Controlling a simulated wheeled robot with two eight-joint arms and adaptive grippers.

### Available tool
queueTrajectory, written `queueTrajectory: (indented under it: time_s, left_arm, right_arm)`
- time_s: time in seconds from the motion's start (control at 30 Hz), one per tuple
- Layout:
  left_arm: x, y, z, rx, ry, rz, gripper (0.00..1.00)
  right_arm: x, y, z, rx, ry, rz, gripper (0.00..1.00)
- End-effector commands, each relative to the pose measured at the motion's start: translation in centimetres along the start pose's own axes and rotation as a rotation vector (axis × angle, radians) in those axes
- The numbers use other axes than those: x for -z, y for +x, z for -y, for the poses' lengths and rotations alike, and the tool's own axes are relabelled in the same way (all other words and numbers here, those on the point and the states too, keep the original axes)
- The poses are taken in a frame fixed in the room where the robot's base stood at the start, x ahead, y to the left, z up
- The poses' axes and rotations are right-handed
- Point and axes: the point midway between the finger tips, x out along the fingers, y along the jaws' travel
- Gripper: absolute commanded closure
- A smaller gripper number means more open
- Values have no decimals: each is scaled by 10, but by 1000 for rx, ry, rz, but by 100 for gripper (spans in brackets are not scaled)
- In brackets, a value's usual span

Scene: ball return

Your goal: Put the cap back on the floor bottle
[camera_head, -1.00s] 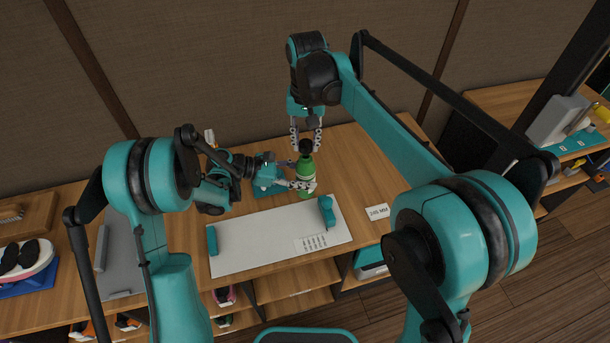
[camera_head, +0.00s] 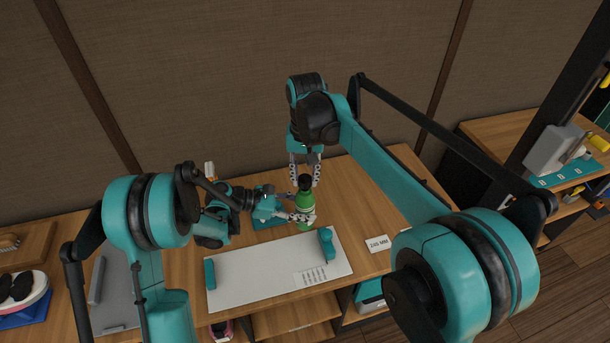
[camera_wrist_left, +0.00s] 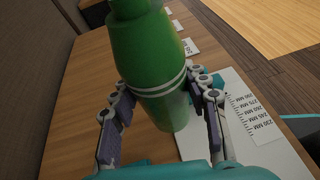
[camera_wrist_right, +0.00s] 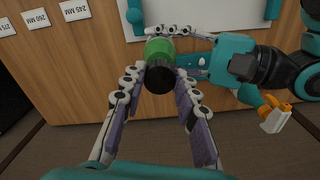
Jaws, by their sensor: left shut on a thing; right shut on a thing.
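The green floor bottle (camera_head: 303,200) stands about upright over the wooden counter; whether its base touches cannot be told. My left gripper (camera_head: 304,218) is shut around its body, with a finger on each side in the left wrist view (camera_wrist_left: 160,100). The black cap (camera_head: 305,181) is at the top of the bottle. My right gripper (camera_head: 304,173) points down from above and is shut on the cap. In the right wrist view the cap (camera_wrist_right: 160,78) lies between its fingertips, over the green bottle (camera_wrist_right: 158,46). Whether the cap is seated cannot be told.
A white mat (camera_head: 275,268) with teal blocks at its ends lies in front of the bottle. A printed size card (camera_head: 377,244) lies to the right.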

Motion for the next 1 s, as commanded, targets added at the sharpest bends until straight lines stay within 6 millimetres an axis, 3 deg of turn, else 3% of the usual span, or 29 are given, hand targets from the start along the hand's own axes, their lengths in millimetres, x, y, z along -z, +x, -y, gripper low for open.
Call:
queueTrajectory:
  time_s: [0.2,1.0]
  left_arm:
    - [0,0,0,0,0,1,100]
    - [0,0,0,0,0,1,100]
  right_arm:
    - [0,12,0,0,0,0,80]
    - [0,17,0,0,0,0,80]
